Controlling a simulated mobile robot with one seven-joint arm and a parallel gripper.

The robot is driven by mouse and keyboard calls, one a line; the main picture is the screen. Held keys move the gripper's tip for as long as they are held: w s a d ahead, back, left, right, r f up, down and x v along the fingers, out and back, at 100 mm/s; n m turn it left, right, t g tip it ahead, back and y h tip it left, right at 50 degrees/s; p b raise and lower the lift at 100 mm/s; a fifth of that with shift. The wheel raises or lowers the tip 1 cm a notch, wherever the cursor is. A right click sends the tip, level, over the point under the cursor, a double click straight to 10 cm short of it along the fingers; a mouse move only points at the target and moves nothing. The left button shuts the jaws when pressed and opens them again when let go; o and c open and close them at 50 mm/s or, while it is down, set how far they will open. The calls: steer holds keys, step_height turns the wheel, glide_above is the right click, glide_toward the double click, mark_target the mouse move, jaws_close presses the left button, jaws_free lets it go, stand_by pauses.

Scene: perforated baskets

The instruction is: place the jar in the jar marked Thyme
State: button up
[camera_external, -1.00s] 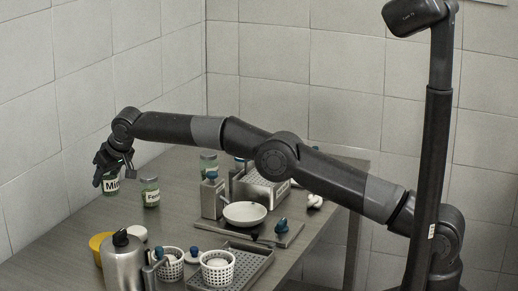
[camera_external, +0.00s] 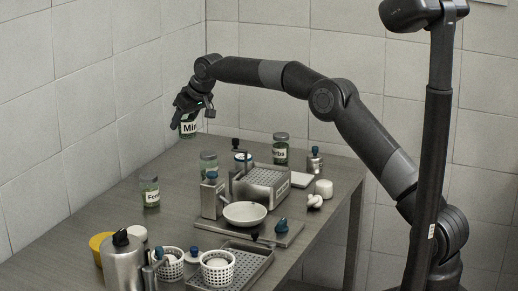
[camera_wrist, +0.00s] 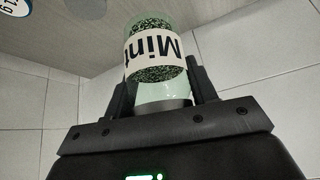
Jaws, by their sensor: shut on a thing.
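My gripper (camera_external: 193,108) is shut on a glass jar labelled "Mint" (camera_external: 188,127), held in the air above the far left part of the table. In the wrist view the Mint jar (camera_wrist: 155,50) sits between my two fingers (camera_wrist: 160,90), with green flakes inside. A jar with a label starting "Fe" (camera_external: 150,191) stands on the table at the left. A green jar (camera_external: 208,162) stands behind it with its label unreadable. A jar whose label ends in "rbs" (camera_external: 280,150) stands at the back. No label reading Thyme is legible.
A metal pot (camera_external: 122,265), a yellow bowl (camera_external: 97,245) and white perforated baskets (camera_external: 217,270) stand in front. The table's left side (camera_external: 95,217) has free room.

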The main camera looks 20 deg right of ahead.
steer(key=w+d+r, duration=0.1)
steer(key=d+r, duration=0.1)
steer(key=d, duration=0.7)
steer(key=d+r, duration=0.2)
steer(key=d, duration=0.7)
glide_above(206, 152)
step_height(206, 152, down, 7)
steer(key=shift+s+d+r, duration=0.1)
steer(key=shift+f, duration=2.05)
steer(key=shift+f, duration=0.15)
steer(key=o, duration=1.1)
